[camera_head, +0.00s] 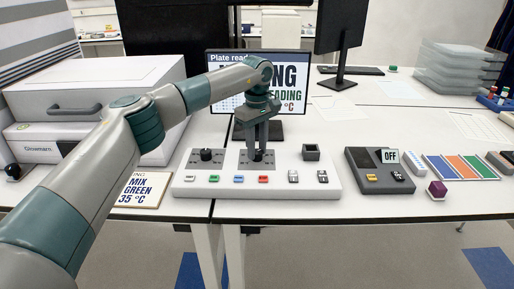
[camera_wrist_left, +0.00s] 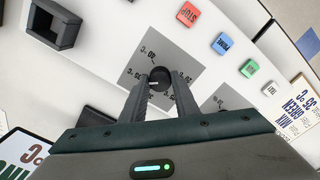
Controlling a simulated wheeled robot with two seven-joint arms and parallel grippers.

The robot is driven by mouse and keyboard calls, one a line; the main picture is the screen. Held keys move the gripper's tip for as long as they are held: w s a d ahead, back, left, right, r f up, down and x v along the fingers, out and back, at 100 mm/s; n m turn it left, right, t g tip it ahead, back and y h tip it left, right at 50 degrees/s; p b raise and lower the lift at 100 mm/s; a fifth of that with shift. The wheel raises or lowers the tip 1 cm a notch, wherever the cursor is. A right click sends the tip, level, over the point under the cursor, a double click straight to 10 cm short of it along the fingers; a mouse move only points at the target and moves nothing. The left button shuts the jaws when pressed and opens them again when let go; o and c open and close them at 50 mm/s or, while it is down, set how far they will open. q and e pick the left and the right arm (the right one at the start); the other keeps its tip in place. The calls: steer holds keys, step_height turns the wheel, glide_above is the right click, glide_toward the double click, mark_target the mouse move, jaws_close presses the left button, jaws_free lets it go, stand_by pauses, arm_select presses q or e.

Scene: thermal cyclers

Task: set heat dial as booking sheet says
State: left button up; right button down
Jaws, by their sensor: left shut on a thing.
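My left gripper (camera_head: 259,148) points down and is shut on the heat dial (camera_head: 258,156), the right-hand of two black dials on the white control panel (camera_head: 215,184). In the left wrist view the fingers hold the round heat dial (camera_wrist_left: 160,76) from both sides. It sits on a grey plate (camera_wrist_left: 160,52) with temperature labels around it; a small pale mark shows near the dial, but I cannot tell which label it points to. The booking sheet (camera_head: 142,190) lies left of the panel and reads MIX, GREEN, 35 °C. My right gripper is not in view.
The left dial (camera_head: 206,155) stands beside the heat dial. Green (camera_head: 214,178), blue (camera_head: 238,179) and red (camera_head: 263,179) buttons line the panel front. A black square holder (camera_head: 311,152) is at its right. A grey box (camera_head: 378,172) showing OFF stands further right. A screen stands behind.

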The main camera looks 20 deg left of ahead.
arm_select(q)
steer(key=shift+r+m, duration=0.2)
steer(key=shift+m, duration=0.6)
steer(key=shift+w, duration=0.1)
steer(key=o, duration=1.1)
steer(key=shift+f, duration=0.1)
steer(key=shift+c, duration=0.2)
